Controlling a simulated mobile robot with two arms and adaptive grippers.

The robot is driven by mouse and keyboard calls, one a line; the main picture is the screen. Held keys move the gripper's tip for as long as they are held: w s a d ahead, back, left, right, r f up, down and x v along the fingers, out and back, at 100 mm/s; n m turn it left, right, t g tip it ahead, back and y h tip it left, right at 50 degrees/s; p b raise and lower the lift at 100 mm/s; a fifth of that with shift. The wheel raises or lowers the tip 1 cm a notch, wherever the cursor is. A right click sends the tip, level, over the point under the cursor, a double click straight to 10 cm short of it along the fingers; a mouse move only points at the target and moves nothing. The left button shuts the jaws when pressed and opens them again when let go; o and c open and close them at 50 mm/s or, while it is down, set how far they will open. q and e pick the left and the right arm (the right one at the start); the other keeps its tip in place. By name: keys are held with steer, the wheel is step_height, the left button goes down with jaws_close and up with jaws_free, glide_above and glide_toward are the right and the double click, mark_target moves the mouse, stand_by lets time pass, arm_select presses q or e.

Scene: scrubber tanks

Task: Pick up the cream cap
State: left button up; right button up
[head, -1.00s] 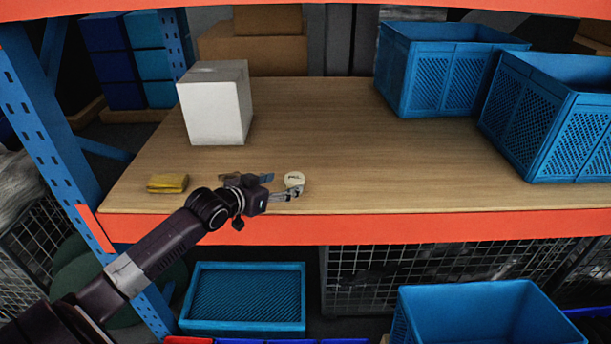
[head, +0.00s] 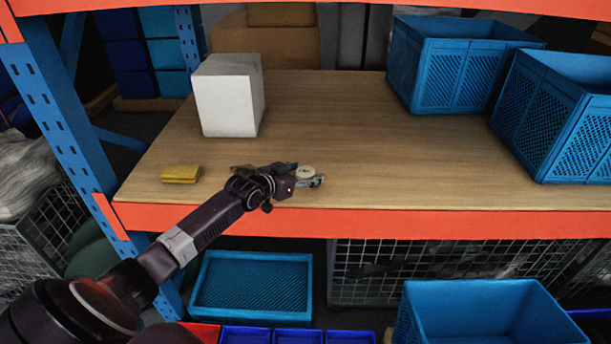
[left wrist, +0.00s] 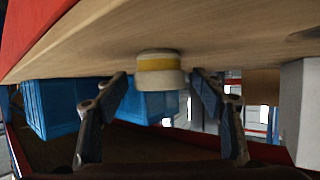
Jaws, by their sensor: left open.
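The cream cap (head: 306,171) is a small round piece standing on the wooden shelf near its front edge. In the left wrist view the cap (left wrist: 160,65) shows a yellow band around its side and hangs from the top, since that picture is upside down. My left gripper (head: 307,177) is open at the cap, its arm coming in from the lower left. In the left wrist view the open gripper (left wrist: 160,80) has one finger on each side of the cap, with gaps showing. The fingers partly cover the cap in the head view. My right gripper is not in view.
A yellow packet (head: 181,174) lies left of my gripper, and a white box (head: 228,97) stands behind it. Blue crates (head: 455,65) stand at the back right. The orange shelf edge (head: 400,222) runs under my forearm. The middle of the shelf is clear.

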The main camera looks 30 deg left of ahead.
arm_select(q)
steer(key=c, duration=1.1)
steer(key=shift+o, duration=0.2)
steer(key=shift+r, duration=0.1)
